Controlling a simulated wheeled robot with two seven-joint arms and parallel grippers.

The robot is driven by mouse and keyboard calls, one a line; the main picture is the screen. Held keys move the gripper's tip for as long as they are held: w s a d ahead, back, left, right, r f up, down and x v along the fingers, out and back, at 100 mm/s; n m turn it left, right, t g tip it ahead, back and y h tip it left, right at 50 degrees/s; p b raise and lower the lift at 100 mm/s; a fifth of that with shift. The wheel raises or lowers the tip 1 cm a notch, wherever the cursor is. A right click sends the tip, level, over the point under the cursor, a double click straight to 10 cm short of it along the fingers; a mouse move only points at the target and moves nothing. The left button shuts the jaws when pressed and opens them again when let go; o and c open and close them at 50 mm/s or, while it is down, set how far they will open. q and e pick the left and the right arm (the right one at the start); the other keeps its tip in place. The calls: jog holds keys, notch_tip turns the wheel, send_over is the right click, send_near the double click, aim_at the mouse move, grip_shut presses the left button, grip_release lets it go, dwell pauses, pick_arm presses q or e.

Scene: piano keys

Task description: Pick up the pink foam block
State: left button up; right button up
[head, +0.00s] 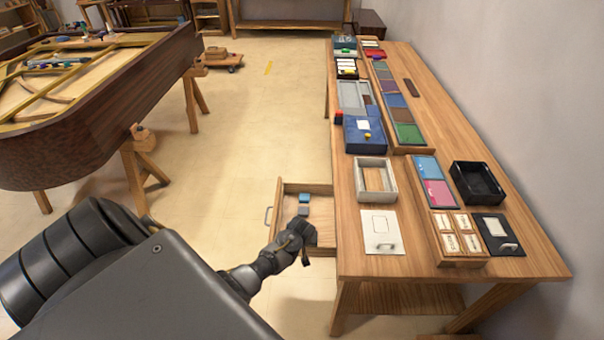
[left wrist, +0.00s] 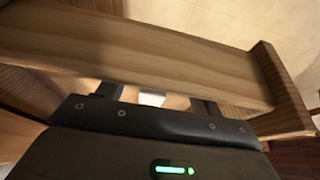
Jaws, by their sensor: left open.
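I cannot make out a pink foam block with certainty. A pink panel (head: 438,194) lies flat in a tray on the bench. An open drawer (head: 308,188) sticks out from the bench's left side, with a blue block (head: 304,198) and a greyish block (head: 303,210) inside. My left gripper (head: 302,243) is over the near part of the drawer and hides some of its inside. In the left wrist view its fingers (left wrist: 156,97) are apart, beside the drawer's wooden wall (left wrist: 150,60). A small pale patch (left wrist: 152,99) shows between them; I cannot tell what it is. My right gripper is not in view.
The long bench (head: 500,240) carries an open grey box (head: 375,180), a black tray (head: 477,183), a white lidded panel (head: 381,231) and a box of labelled pieces (head: 459,232). A piano body (head: 100,110) stands on trestles at the left. The floor (head: 245,130) between is clear.

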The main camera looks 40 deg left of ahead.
pick_arm(q)
jog(key=c, duration=1.1)
jog(key=shift+o, duration=0.2)
jog(key=shift+r, duration=0.1)
